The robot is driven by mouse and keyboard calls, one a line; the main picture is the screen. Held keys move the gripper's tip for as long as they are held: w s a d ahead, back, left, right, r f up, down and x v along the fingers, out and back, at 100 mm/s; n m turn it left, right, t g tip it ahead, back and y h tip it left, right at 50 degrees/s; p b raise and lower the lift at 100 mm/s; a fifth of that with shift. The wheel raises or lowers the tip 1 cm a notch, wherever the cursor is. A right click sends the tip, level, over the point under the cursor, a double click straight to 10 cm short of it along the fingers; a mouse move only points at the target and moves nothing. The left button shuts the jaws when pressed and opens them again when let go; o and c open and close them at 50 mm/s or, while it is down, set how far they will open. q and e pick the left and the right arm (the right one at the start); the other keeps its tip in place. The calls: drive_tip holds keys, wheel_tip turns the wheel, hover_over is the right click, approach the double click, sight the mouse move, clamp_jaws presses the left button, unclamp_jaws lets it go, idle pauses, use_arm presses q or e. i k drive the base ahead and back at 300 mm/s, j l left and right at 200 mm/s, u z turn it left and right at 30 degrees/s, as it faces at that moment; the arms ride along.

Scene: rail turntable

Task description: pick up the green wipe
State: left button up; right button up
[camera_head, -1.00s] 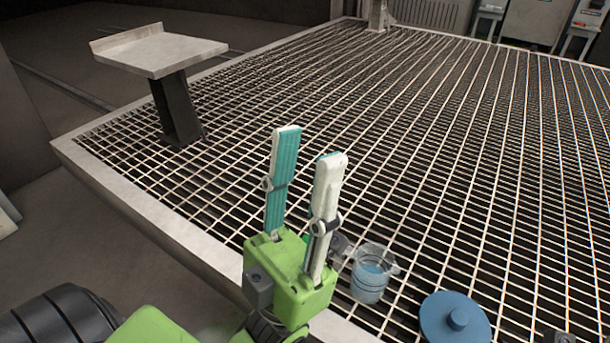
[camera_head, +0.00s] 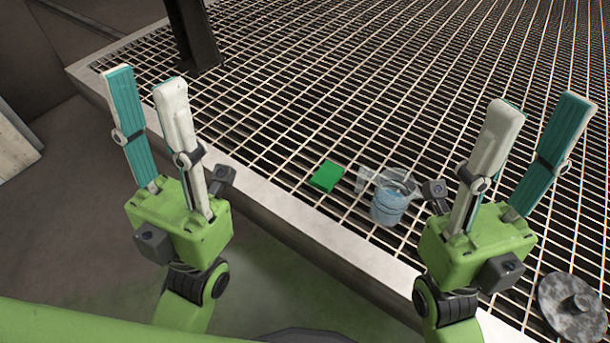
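The green wipe (camera_head: 326,176) is a small flat green piece lying on the metal grating near its front edge, in the middle of the head view. Nothing holds it. My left gripper (camera_head: 144,80) is to the left of the wipe, fingers pointing up and apart, empty. My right gripper (camera_head: 535,103) is to the right of the wipe, fingers also up and apart, empty.
A clear jug with bluish contents (camera_head: 388,207) stands just right of the wipe. A grey mottled disc with a knob (camera_head: 572,308) is at the lower right. A dark post (camera_head: 192,35) stands at the upper left.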

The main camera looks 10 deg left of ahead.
sight(325, 179)
drive_tip(key=z, duration=2.95)
drive_tip(key=u, duration=2.95)
drive_tip(key=k+l+z, duration=0.2)
drive_tip(key=l, duration=0.15)
drive_tip(key=k+l+z, duration=0.15)
drive_tip(key=l, duration=0.25)
